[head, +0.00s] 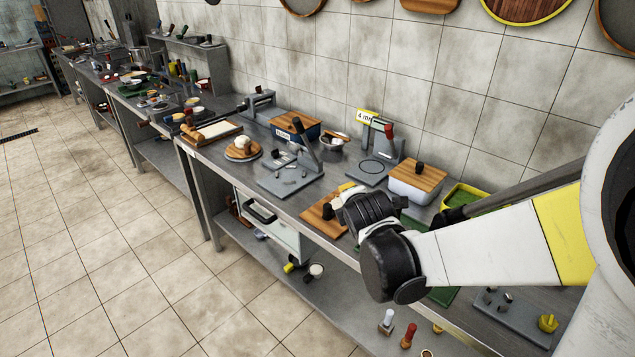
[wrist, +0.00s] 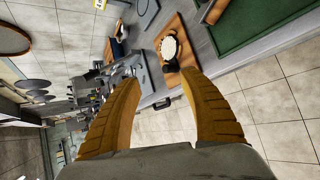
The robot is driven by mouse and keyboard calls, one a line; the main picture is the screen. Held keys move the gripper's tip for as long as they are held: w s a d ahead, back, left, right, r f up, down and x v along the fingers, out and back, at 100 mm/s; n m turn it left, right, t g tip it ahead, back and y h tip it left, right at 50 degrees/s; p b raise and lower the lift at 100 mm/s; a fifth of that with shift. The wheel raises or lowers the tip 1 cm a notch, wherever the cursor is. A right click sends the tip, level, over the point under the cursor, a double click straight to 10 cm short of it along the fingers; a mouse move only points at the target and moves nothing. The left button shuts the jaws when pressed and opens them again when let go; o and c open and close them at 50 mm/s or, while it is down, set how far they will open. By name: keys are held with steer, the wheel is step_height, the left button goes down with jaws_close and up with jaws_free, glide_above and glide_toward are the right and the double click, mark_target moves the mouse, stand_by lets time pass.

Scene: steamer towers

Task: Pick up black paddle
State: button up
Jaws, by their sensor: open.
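I cannot clearly make out which thing is the black paddle. A black item (wrist: 170,62) lies on a small wooden board (wrist: 184,33) in the wrist view, with a pale round piece at its top end. The board (head: 312,216) also shows in the head view, near the counter's front edge, with a dark upright part on it. My gripper (wrist: 163,79) is open and empty in the wrist view. Its yellow fingers point toward the board, and the black item appears beyond the gap, apart from them. In the head view my wrist hides most of the gripper.
A green board (wrist: 262,22) lies beside the wooden board in the wrist view. A white box with a wooden lid (head: 414,184) and a grey press (head: 372,168) stand behind on the counter. A drawer (head: 270,226) hangs below; the floor in front is clear.

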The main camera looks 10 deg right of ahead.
steer(key=w+f+n+t, duration=0.1)
steer(key=w+f+n, duration=0.3)
steer(key=w+n, duration=0.15)
steer(key=n+t, duration=0.2)
steer(key=n, duration=0.7)
glide_toward(328, 208)
steer(key=w, duration=0.2)
steer(key=shift+m+g, duration=0.25)
steer(key=shift+g, duration=0.05)
steer(key=x, duration=0.2)
steer(key=d+x, duration=0.1)
steer(key=x, duration=0.2)
steer(key=shift+r, duration=0.25)
steer(key=x, duration=0.1)
steer(key=b+x, duration=0.1)
steer(key=x, duration=0.1)
steer(key=b+x, duration=0.1)
steer(key=x, duration=0.1)
steer(key=shift+s+a+f, duration=0.1)
steer(key=shift+a+f, duration=0.3)
steer(key=shift+r, duration=0.1)
jaws_close()
